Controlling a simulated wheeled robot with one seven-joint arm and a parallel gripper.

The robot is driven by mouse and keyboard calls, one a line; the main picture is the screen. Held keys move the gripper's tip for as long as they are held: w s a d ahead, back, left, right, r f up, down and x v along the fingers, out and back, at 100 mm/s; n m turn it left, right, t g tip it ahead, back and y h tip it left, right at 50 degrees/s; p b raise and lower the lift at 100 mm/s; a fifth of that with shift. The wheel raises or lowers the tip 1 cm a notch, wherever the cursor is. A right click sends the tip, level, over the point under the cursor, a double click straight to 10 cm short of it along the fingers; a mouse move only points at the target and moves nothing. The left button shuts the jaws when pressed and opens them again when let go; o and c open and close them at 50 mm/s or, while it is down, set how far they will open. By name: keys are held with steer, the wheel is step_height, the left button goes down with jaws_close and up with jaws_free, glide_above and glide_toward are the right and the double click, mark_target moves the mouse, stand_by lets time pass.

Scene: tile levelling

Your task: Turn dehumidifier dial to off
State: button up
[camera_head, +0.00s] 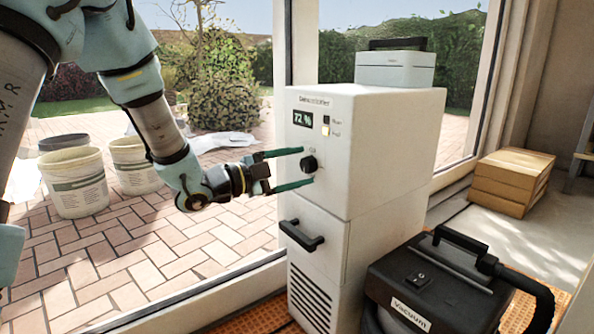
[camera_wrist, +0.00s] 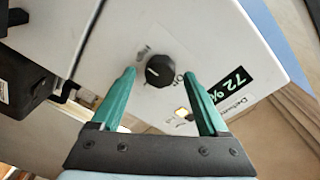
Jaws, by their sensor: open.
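The white dehumidifier (camera_head: 370,135) stands in the middle of the head view, its front panel turned to the left. Its round black dial (camera_head: 310,164) sits low on the upper panel, below a display reading 72 % (camera_head: 303,118). In the wrist view the dial (camera_wrist: 160,70) has a pale pointer line and lettering beside it. My gripper (camera_head: 302,167) is open, with one green finger above the dial and one below. In the wrist view the open fingers (camera_wrist: 166,74) point at the panel with the dial between and slightly beyond their tips. I see no contact with the dial.
A black handle (camera_head: 301,236) juts from the lower front panel, below my gripper. A black vacuum (camera_head: 440,285) stands close at the right. White buckets (camera_head: 78,182) stand outside at the left. A small lit indicator (camera_head: 325,130) is beside the display.

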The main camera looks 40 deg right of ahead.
steer(key=shift+c, duration=0.4)
jaws_close()
